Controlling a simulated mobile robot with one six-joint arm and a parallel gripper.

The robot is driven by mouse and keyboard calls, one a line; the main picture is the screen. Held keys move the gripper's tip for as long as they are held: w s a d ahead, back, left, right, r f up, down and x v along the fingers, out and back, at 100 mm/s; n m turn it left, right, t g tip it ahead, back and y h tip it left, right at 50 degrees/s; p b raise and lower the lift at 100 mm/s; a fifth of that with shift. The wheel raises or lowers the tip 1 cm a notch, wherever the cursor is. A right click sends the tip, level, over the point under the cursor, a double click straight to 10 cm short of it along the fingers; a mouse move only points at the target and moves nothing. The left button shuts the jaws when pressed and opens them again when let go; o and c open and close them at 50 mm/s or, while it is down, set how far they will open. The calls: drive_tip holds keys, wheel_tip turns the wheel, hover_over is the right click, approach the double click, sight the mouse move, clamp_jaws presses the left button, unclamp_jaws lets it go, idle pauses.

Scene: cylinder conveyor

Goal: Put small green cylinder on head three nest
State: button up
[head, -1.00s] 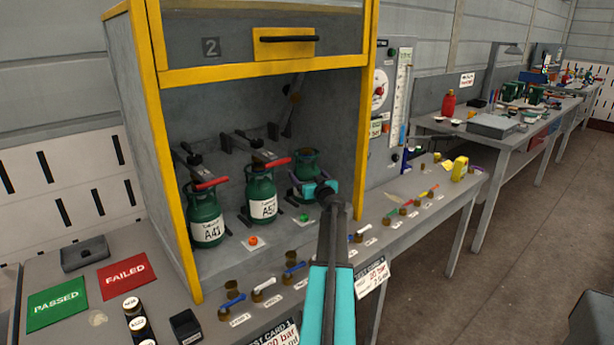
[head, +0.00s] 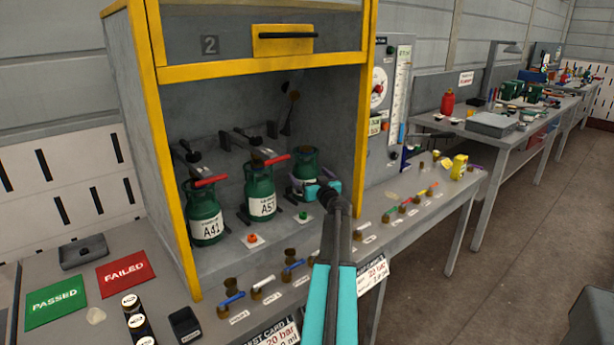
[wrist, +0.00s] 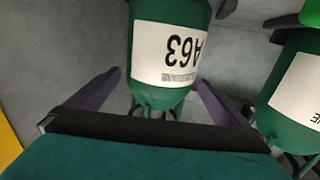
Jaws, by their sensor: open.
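The small green cylinder labelled A63 (wrist: 172,80) stands in the third, rightmost place of the cabinet, in the head view (head: 306,165) partly behind my gripper (head: 318,190). In the wrist view my gripper (wrist: 158,84) is open, one finger on each side of A63, with a gap visible at least on the left. The head three nest is mostly hidden under A63 and my gripper; I cannot tell how exactly A63 sits on it. The black lever (head: 291,100) above A63 is raised.
Cylinders A41 (head: 205,212) and A57 (head: 260,190) stand to the left with red-handled clamps over them. The yellow cabinet post (head: 366,110) is close on the right. Valve handles (head: 262,290) line the bench front.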

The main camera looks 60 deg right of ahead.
drive_tip(key=b+v, duration=0.1)
drive_tip(key=v, duration=0.7)
drive_tip(key=shift+s+a+b, duration=0.25)
drive_tip(key=shift+s+b, duration=0.05)
drive_tip(key=shift+b, duration=0.05)
idle(0.8)
